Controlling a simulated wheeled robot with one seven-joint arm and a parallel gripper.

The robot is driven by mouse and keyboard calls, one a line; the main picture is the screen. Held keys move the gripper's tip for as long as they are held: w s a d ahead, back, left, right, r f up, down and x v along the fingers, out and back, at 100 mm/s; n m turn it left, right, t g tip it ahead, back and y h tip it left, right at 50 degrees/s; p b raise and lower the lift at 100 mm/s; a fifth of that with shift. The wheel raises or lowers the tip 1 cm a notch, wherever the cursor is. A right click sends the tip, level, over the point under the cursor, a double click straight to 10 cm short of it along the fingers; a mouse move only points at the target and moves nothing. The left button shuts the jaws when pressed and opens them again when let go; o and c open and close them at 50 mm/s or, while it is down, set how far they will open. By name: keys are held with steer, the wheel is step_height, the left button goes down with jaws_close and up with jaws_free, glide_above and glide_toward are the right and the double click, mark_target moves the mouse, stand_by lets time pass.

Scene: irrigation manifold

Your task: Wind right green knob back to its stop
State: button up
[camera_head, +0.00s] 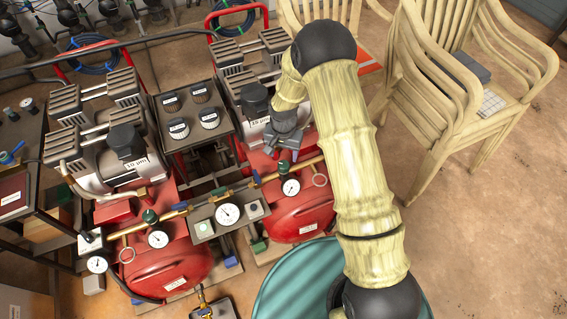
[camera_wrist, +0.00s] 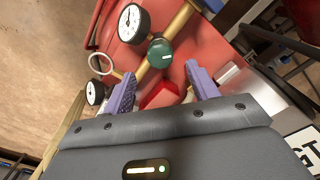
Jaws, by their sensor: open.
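The right green knob (camera_head: 285,167) sits on the brass pipe above the right red tank, beside a round white gauge. In the wrist view a green knob (camera_wrist: 160,53) with a short pale mark on its face lies just past my fingertips, between their lines. My gripper (camera_head: 284,152) hangs above and close to the right knob in the head view. In the wrist view my gripper (camera_wrist: 163,77) has its two purple fingers wide apart, with nothing held between them. A second green knob (camera_head: 150,216) is on the left part of the pipe.
A central panel with a gauge (camera_head: 227,214) stands between the knobs. A metal ring (camera_head: 320,180) is right of the right gauge (camera_head: 291,187). Compressor motors stand behind the pipe. A teal round container (camera_head: 290,285) is in front; pale chairs (camera_head: 450,90) stand at the right.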

mark_target(284, 164)
step_height(284, 164, down, 6)
steer(key=shift+f, duration=0.25)
steer(key=c, duration=1)
